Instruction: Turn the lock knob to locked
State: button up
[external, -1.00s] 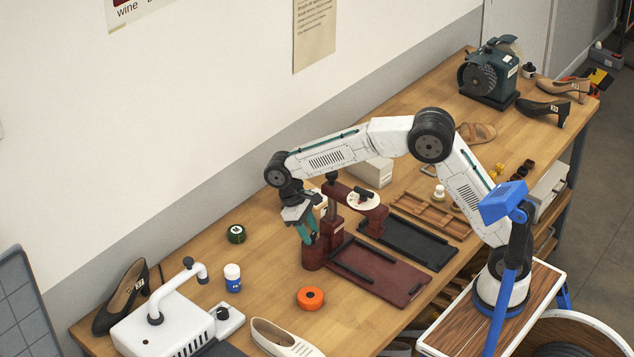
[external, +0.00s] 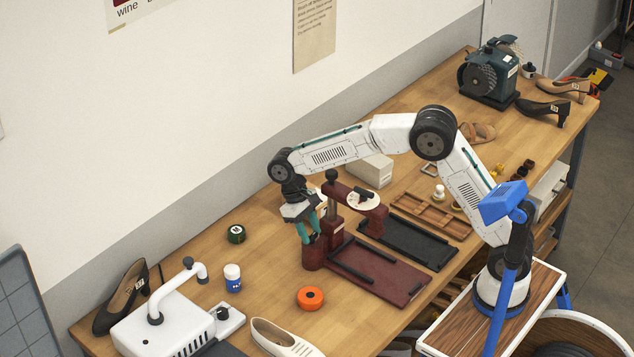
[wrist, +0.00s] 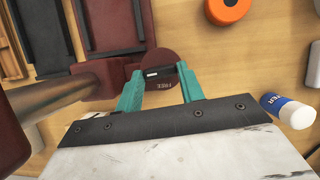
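A dark red press (external: 333,222) with a column and an upper arm stands on the bench. At its left end is a round dark red base part, seen in the wrist view as a disc (wrist: 160,55) with the word FREE. A small dark bar with a white mark, the lock knob (wrist: 158,72), lies across this disc. My gripper (external: 310,240) is above the disc, pointing down. In the wrist view my gripper (wrist: 159,72) has its two teal fingers apart, one on each side of the knob. I cannot tell whether they touch it.
The press column (wrist: 60,95) is close on the left in the wrist view. An orange ring (external: 310,298), a white-and-blue bottle (external: 232,278) and a dark green round tin (external: 236,234) stand nearby. A black tray (external: 420,242) lies right of the press. The bench left of it has free room.

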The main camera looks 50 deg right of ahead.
jog(key=o, duration=0.4)
jog(key=v, duration=0.8)
